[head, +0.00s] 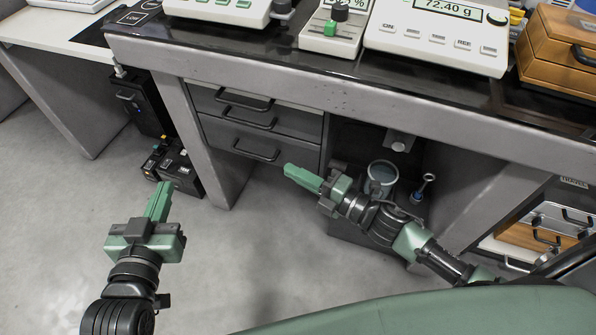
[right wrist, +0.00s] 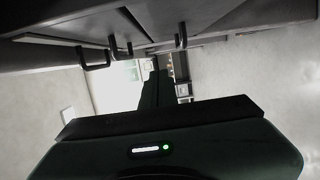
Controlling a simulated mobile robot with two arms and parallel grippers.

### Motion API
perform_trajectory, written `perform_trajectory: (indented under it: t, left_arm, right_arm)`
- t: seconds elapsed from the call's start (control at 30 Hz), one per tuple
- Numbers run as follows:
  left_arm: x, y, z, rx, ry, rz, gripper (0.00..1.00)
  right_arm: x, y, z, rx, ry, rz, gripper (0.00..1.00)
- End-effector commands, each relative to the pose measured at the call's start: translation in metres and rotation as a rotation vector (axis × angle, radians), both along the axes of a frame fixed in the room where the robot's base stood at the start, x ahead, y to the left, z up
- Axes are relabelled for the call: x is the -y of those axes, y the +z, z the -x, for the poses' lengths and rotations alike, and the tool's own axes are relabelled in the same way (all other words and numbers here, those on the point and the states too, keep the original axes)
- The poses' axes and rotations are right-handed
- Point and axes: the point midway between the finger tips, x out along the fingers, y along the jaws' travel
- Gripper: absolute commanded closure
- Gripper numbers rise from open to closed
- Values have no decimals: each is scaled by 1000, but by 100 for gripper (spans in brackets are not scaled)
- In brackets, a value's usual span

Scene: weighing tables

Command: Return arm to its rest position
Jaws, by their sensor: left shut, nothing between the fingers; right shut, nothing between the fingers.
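My left gripper (head: 160,201) is at the lower left of the head view, over the open floor. Its green fingers are together with nothing between them. My right gripper (head: 303,178) is near the middle of the head view, below the table's front edge and in front of the drawer unit. Its fingers are shut and empty, pointing left. In the right wrist view my right gripper's fingers (right wrist: 155,90) show dark and closed together, with drawer handles above them. Neither gripper visibly touches anything.
A dark-topped weighing table (head: 330,85) carries a balance (head: 440,38) reading 72.40 g and a wooden box (head: 555,55). Drawers (head: 262,120) and a grey cylindrical container (head: 381,174) are under it, close to my right arm. The floor (head: 60,220) at left is clear.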

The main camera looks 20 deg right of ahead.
Motion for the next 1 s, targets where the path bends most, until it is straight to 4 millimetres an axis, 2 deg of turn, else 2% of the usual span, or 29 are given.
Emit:
perform_trajectory:
  t: [0.27,0.37,0.47,0.6,0.8,1.0]
  left_arm:
    - [-1,-4,1,-22,1,-6,100]
    - [-1,-4,1,-21,1,-5,100]
    - [-1,-4,1,-21,1,-5,100]
    - [-1,-4,1,-20,1,-5,100]
    - [-1,-4,1,-20,1,-5,100]
    - [-1,-4,1,-20,1,-5,100]
  right_arm:
    - [4,1,5,0,-1,-3,100]
    - [1,11,4,-37,-41,-77,100]
    - [-2,34,2,-144,-142,-273,100]
    - [5,61,5,-343,-296,-596,100]
    - [17,80,19,-578,-431,-955,100]
    - [23,89,37,-758,-511,-1209,100]
